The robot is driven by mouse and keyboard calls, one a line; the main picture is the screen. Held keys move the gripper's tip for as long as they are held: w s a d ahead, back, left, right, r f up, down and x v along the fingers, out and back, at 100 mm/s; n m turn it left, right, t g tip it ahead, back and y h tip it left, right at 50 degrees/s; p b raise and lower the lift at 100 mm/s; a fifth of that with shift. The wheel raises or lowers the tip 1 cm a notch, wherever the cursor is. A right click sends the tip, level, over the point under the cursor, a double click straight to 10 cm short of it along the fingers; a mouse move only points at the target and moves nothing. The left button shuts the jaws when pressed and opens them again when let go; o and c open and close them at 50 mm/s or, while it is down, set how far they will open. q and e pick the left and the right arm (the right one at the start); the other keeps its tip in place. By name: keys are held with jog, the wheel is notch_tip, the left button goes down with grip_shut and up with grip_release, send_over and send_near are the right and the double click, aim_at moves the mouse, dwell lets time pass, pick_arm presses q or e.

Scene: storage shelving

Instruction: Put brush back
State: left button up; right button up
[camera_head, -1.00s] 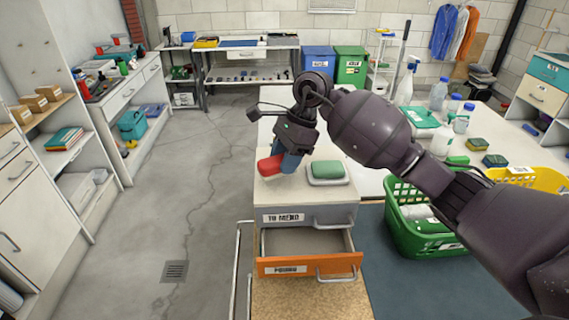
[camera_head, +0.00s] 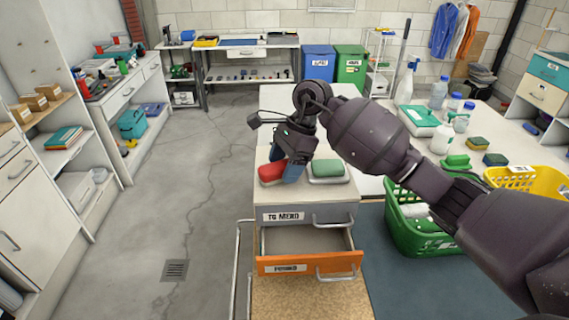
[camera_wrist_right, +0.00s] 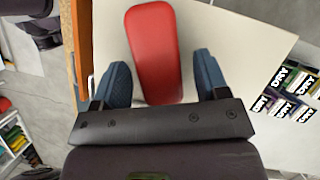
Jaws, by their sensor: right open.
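A red brush (camera_head: 271,173) lies on the top of a small drawer cabinet (camera_head: 262,200), at its left side. It also shows in the right wrist view (camera_wrist_right: 155,50), extending away between the fingers. My right gripper (camera_head: 290,172) is above the cabinet top with its blue fingers apart, one on each side of the brush's near end; gaps show between the fingers and the brush. What lies under the brush is partly hidden by the gripper. A green brush (camera_head: 327,168) rests on a light tray to the right of the red one. My left gripper is out of view.
Below the grey drawer front labelled "TO MEND" (camera_head: 283,217), an orange-fronted drawer (camera_head: 300,262) is pulled out and looks empty. A green basket (camera_head: 400,228) and a yellow basket (camera_head: 530,182) stand to the right. Bottles and sponges stand on the white table (camera_head: 370,185).

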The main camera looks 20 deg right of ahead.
jog(key=shift+r, duration=0.15)
jog(key=shift+d+r, duration=0.15)
jog(key=shift+r, duration=0.15)
jog(key=b+v, duration=0.1)
jog(key=v, duration=1)
jog(key=shift+s, duration=0.15)
